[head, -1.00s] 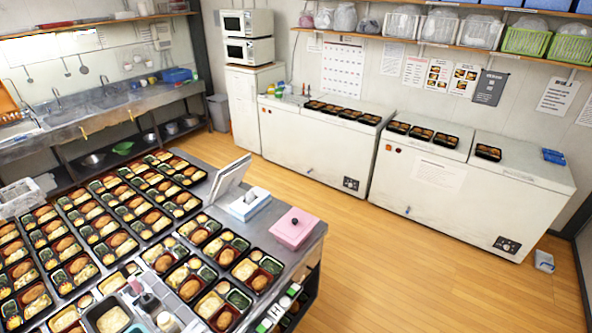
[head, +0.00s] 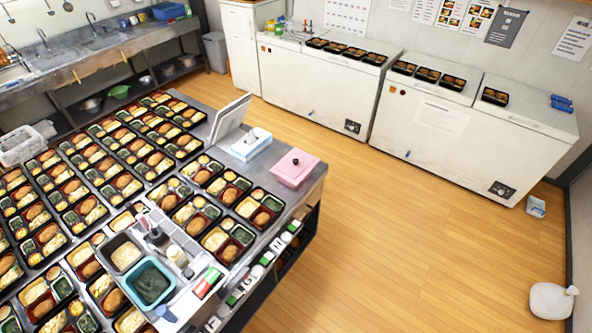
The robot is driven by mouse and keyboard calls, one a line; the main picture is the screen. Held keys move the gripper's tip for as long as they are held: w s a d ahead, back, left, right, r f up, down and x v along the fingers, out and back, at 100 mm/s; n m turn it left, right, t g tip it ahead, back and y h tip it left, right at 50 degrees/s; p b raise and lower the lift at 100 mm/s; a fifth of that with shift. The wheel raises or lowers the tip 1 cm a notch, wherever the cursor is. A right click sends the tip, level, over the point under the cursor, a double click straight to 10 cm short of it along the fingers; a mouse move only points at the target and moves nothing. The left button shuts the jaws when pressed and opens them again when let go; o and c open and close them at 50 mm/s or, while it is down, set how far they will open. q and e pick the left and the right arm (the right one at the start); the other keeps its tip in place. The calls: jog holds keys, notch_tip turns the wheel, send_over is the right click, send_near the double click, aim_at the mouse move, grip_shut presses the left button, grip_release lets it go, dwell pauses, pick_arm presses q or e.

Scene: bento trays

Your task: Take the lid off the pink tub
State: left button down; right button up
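The pink tub (head: 292,175) stands on the right edge of the metal table, beside a white and blue tissue box. Its pink lid (head: 303,164) is on it, with a dark round knob on top. Neither of my grippers shows in the head view.
Many black bento trays (head: 122,185) cover the table left of the tub. A tissue box (head: 250,147) and a tilted screen (head: 229,120) stand just behind it. A teal-rimmed container (head: 150,284) and bottles are nearer. The wooden floor (head: 420,240) to the right is mostly clear.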

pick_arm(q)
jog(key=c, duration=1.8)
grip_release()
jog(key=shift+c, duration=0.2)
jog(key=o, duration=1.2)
